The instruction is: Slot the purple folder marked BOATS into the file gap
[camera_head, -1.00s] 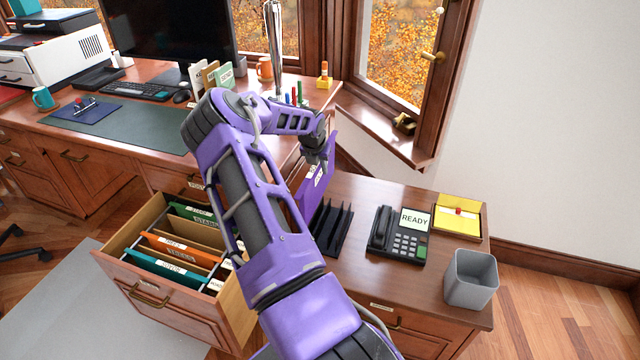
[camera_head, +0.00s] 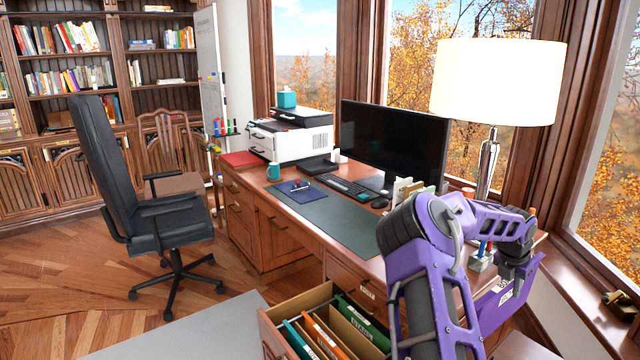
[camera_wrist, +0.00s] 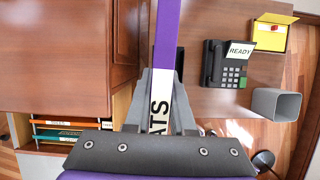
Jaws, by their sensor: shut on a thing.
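My gripper (camera_head: 516,262) is shut on the purple folder (camera_head: 502,302) and holds it up at the right of the head view. In the wrist view my gripper (camera_wrist: 163,95) pinches the purple folder (camera_wrist: 166,35), seen edge-on, with the letters "ATS" showing on its white label. The open file drawer (camera_head: 272,335) is at the bottom of the head view, left of my arm. It holds a teal, an orange (camera_head: 325,338) and a green folder (camera_head: 362,322), with a tan space between orange and green. The drawer's right part is hidden by my arm. The folder is apart from the drawer.
The desk (camera_head: 290,215) carries a monitor (camera_head: 393,145), keyboard, printer and lamp (camera_head: 497,82). An office chair (camera_head: 150,205) stands at left.

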